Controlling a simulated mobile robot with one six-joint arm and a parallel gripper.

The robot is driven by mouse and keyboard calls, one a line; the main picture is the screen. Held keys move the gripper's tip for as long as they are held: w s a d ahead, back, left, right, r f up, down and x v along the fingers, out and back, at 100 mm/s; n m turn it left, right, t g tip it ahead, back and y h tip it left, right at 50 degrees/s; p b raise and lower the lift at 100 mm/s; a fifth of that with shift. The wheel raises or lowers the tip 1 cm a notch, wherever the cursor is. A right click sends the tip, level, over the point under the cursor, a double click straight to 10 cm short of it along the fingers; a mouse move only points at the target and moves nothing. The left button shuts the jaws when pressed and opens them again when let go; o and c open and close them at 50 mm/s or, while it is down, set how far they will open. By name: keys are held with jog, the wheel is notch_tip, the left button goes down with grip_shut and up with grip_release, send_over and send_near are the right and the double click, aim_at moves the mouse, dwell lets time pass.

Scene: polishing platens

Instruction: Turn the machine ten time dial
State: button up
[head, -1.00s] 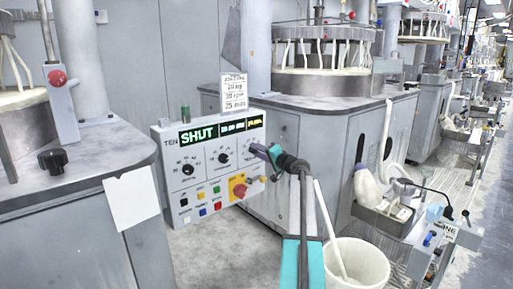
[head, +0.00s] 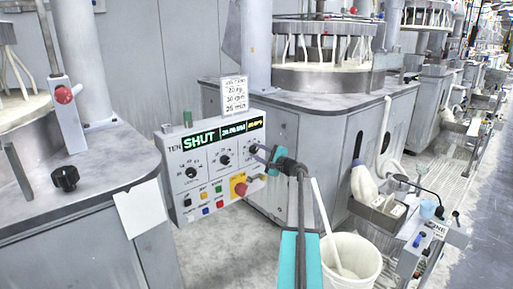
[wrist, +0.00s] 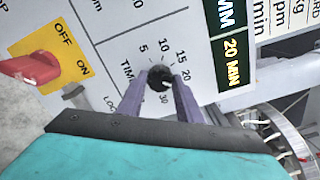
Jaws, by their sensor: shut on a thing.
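The machine ten panel (head: 207,186) is a light grey box with a display reading SHUT and a row of dials. The time dial (wrist: 158,77) is a small black knob with a white mark, ringed by numbers from 5 to 30. My gripper (head: 258,153) is at the panel's right side; in the wrist view its two purple fingers (wrist: 160,86) are shut on this dial, one on each side. The white mark points to the lower right in that view. The yellow readout (wrist: 235,47) beside the dial says 20 MIN.
A white card (head: 235,97) above the panel ends with 25 min. A white bucket (head: 352,270) with a stick stands at the lower right.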

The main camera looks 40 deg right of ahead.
jog(key=shift+w+a+r+m+p, duration=0.1)
jog(key=shift+m+p, duration=0.75)
jog(key=shift+m, duration=0.15)
jog(key=shift+w+r+m+p, duration=0.1)
jog(key=shift+m+p, duration=0.7)
jog(key=shift+m, duration=0.2)
jog(key=o, duration=1)
jog(key=shift+o, duration=0.2)
jog(key=shift+s+f, duration=0.1)
jog(key=shift+f, duration=0.05)
jog(key=shift+s, duration=0.2)
jog(key=s, duration=1.3)
jog(key=shift+s+a, duration=0.2)
jog(key=shift+a, duration=0.25)
